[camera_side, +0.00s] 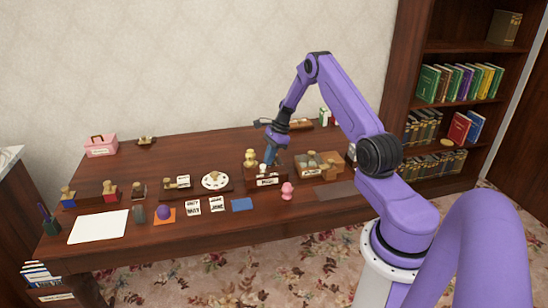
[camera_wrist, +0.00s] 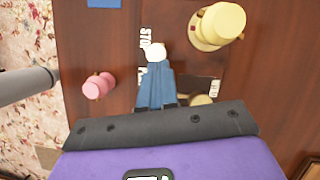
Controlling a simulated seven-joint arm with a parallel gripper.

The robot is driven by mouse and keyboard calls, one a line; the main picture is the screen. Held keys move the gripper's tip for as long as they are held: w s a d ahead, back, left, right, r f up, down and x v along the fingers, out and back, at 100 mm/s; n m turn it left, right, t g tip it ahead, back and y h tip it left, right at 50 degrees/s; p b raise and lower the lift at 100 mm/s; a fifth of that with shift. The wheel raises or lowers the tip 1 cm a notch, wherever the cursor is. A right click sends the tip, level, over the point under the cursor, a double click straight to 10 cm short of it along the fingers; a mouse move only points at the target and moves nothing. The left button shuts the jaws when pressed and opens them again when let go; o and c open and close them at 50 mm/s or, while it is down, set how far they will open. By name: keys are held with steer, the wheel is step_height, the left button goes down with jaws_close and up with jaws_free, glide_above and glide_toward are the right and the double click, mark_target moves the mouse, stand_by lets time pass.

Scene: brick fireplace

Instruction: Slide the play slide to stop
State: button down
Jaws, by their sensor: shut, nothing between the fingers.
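The play slide is a dark wooden block (camera_side: 266,181) with a white label, near the middle of the table in the side view. In the wrist view white letters (camera_wrist: 146,36), apparently part of STOP, run along its edge, and more lettering is partly hidden by the fingers. A small pale knob (camera_wrist: 155,51) shows right at the fingertips. My gripper (camera_side: 270,163) points down over the block, its blue fingers together and empty. In the wrist view the fingertips (camera_wrist: 155,66) are at the knob; whether they touch it I cannot tell.
A yellow knobbed piece (camera_side: 250,158) stands just behind the block, and a pink one (camera_side: 287,190) in front. A wooden tray (camera_side: 306,170) is close on the right. A plate (camera_side: 215,181), stamps and cards lie left.

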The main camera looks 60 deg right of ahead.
steer(key=shift+d, duration=0.1)
steer(key=shift+s+d, duration=0.3)
steer(key=shift+d, duration=0.1)
steer(key=shift+s+d, duration=0.35)
steer(key=shift+d, duration=0.3)
steer(key=shift+s+d, duration=0.35)
steer(key=shift+d, duration=0.25)
steer(key=v, duration=1)
